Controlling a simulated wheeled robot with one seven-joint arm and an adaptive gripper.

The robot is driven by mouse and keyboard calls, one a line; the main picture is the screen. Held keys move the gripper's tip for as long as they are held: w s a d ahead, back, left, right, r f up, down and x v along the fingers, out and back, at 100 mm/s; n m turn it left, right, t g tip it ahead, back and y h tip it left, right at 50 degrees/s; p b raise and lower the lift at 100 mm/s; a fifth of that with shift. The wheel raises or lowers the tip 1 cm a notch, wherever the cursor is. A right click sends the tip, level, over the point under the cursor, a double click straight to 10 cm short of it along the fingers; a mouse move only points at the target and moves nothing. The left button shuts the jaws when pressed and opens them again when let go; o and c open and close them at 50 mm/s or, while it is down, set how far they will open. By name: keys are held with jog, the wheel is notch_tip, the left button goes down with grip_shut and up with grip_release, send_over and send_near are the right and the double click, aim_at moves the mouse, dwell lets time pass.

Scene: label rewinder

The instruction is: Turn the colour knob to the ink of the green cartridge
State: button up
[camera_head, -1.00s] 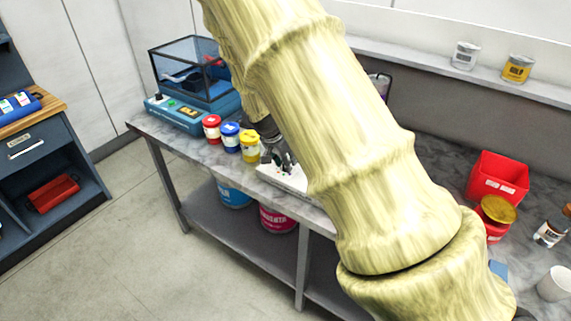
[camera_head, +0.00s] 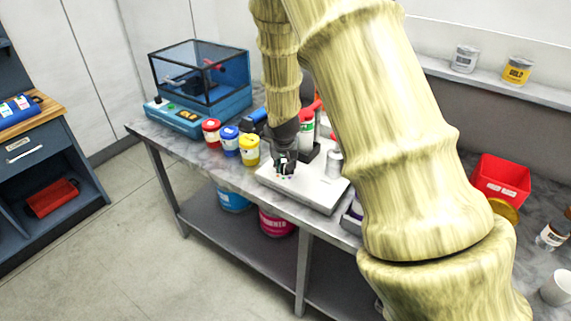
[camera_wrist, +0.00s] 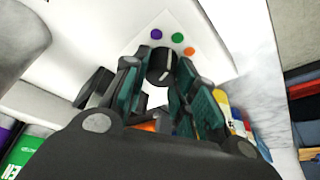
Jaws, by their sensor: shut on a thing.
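A light grey machine (camera_head: 315,190) stands at the front edge of the bench, with a row of small coloured dots on its front panel. My gripper (camera_head: 285,164) points down at this panel. In the wrist view, my gripper (camera_wrist: 160,78) is shut on the black colour knob (camera_wrist: 160,62), a finger on each side. A pale pointer line shows on the knob, but I cannot tell exactly which dot it points to. A purple dot (camera_wrist: 156,34), a green dot (camera_wrist: 178,38) and an orange dot (camera_wrist: 189,51) lie beyond it. A cartridge with a green band (camera_head: 306,127) stands upright behind my gripper.
Red (camera_head: 211,134), blue (camera_head: 230,139) and yellow (camera_head: 249,150) jars stand left of the machine. A blue machine with a clear cover (camera_head: 200,75) is at the bench's left end. A red bin (camera_head: 500,182) stands at right. My arm hides the bench's middle.

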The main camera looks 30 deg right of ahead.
dwell(0.4)
jog(key=o, duration=1)
jog(key=shift+v, duration=6)
jog(key=shift+d, duration=0.1)
